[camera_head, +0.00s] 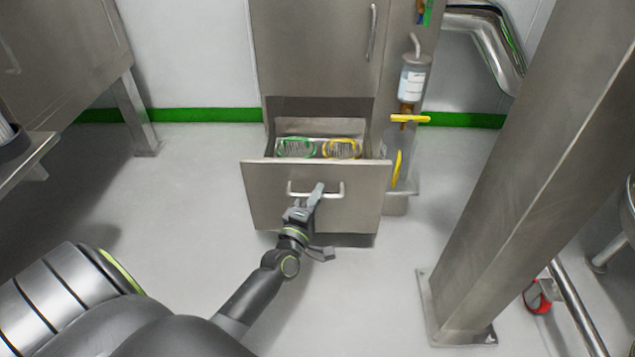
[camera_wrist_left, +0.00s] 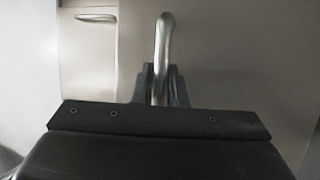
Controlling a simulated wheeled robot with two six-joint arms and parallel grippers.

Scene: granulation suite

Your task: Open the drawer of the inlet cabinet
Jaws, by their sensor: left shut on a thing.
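The inlet cabinet (camera_head: 315,45) is a grey steel cabinet at the top middle of the head view. Its lower drawer (camera_head: 265,205) is pulled out, and the inside shows from above. A green coiled item (camera_head: 296,147) and a yellow coiled item (camera_head: 342,148) lie in the drawer. The drawer's bar handle (camera_head: 341,190) is on its front. My left gripper (camera_head: 316,194) is shut on this handle. In the left wrist view the handle (camera_wrist_left: 164,35) runs between the two fingers (camera_wrist_left: 159,90). My right gripper is in neither view.
A bottle (camera_head: 411,82) and a yellow-handled valve (camera_head: 410,118) are mounted at the cabinet's right side. A thick steel post (camera_head: 530,180) stands at right. A steel table (camera_head: 65,50) is at left. The floor (camera_head: 190,190) before the drawer is clear.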

